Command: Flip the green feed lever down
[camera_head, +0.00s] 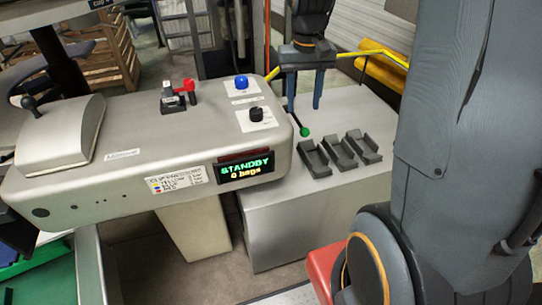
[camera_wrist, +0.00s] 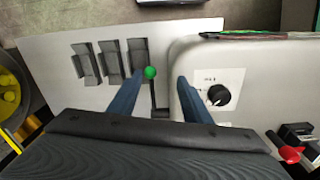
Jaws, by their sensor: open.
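The green feed lever (camera_head: 304,131) has a round green knob on a thin dark stem at the right end of the grey machine. In the wrist view its knob (camera_wrist: 150,72) shows between my two fingers, closer to the left finger; the stem runs down from it in the picture. My gripper (camera_head: 304,106) has two blue fingers pointing down, apart and empty, just above the knob in the head view. The gripper also shows in the wrist view (camera_wrist: 158,80). I cannot tell whether a finger touches the lever.
Several dark grey holders (camera_head: 340,152) sit on the metal box top right of the lever. The machine carries a black dial (camera_head: 256,114), a blue button (camera_head: 241,82), a red-handled switch (camera_head: 189,86) and a display reading STANDBY (camera_head: 245,168). A yellow rail (camera_head: 382,62) stands behind.

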